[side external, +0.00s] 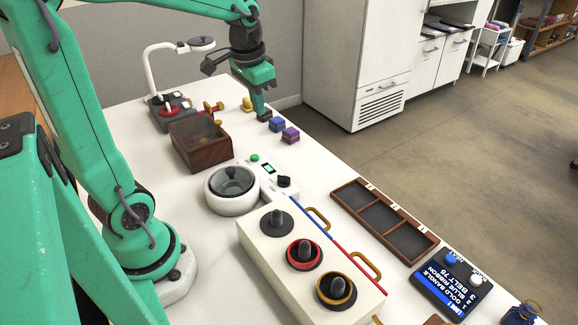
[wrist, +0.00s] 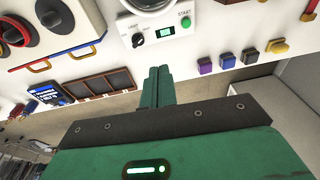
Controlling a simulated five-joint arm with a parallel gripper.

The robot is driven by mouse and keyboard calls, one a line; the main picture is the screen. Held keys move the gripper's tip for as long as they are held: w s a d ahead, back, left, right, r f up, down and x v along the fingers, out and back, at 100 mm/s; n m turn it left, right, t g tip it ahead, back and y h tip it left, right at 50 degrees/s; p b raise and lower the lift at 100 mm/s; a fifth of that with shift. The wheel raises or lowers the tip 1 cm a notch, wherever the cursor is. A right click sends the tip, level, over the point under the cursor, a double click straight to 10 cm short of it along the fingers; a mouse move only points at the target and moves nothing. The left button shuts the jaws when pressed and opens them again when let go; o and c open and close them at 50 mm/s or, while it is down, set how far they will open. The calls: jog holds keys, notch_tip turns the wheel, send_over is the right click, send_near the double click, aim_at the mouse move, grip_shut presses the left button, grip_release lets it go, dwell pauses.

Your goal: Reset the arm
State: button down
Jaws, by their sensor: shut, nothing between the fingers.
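My green arm reaches over the white table from the left. My gripper (side external: 264,115) points down near the far end of the table, shut and empty, just beside the blue block (side external: 277,125) and the purple block (side external: 291,135). The wrist view shows its two green fingers (wrist: 160,72) pressed together. In that view the purple block (wrist: 205,66), blue block (wrist: 228,61) and yellow block (wrist: 279,46) lie to the right of the fingers. Whether the fingertips touch the table is hard to tell.
A brown box (side external: 201,145), a white pot device (side external: 231,187) and a white lamp stand (side external: 157,75) stand on the table. Nearer are a white box with three knobs (side external: 268,268), a divided tray (side external: 432,240) and a display panel (side external: 452,283). A white cabinet (side external: 352,60) stands beyond the table.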

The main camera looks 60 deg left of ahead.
jog(key=s+d+r+t, duration=0.2)
jog(key=s+d+t, duration=0.1)
jog(key=s+d, duration=0.7)
jog(key=shift+s+d+t+h, duration=0.15)
jog(key=shift+s+t+h, duration=0.15)
jog(key=shift+t, duration=0.1)
